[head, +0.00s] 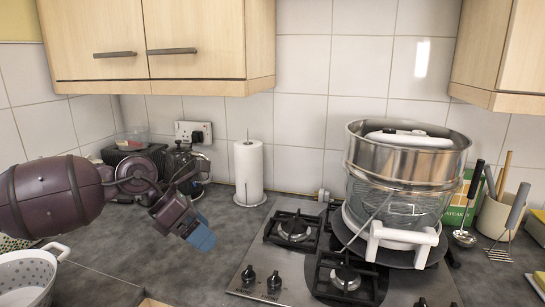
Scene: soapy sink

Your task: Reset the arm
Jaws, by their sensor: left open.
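My left arm comes in from the left and my left gripper (199,236) hangs over the grey counter, left of the hob. Its blue fingertips point down and to the right. The gripper is open and I see nothing between its fingers. It appears clear of the paper towel roll and the hob. My right gripper is not in view.
A paper towel roll (249,167) stands by the wall. A large metal steamer (404,160) stands on the hob (287,252). A white colander (28,275) is at lower left. Wooden cupboards (160,40) hang above.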

